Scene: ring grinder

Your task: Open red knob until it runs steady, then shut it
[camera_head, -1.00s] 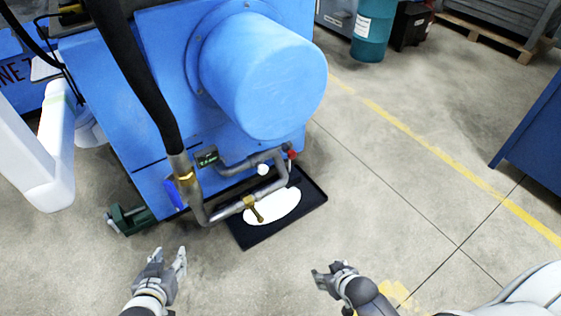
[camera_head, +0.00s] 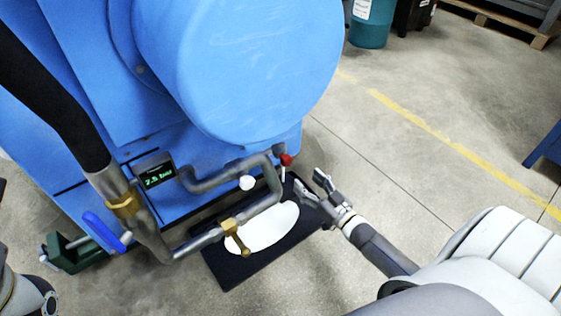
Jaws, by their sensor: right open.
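The red knob (camera_head: 286,160) sits at the right end of the grey pipework (camera_head: 262,205), low on the front of the blue machine, with a short pale stem below it. My right gripper (camera_head: 308,180) is open and empty, just right of and below the red knob, apart from it in the picture. A small display (camera_head: 157,176) beside the pipe shows green characters, which look like 7.5 bar. Part of my left arm shows at the lower left edge; its fingers are not seen.
A white ball knob (camera_head: 247,183), a brass valve (camera_head: 236,237) and a blue lever (camera_head: 102,232) are on the pipework. A black tray (camera_head: 222,268) with a white patch lies beneath. The big blue cylinder (camera_head: 245,65) overhangs above. Floor at right is open.

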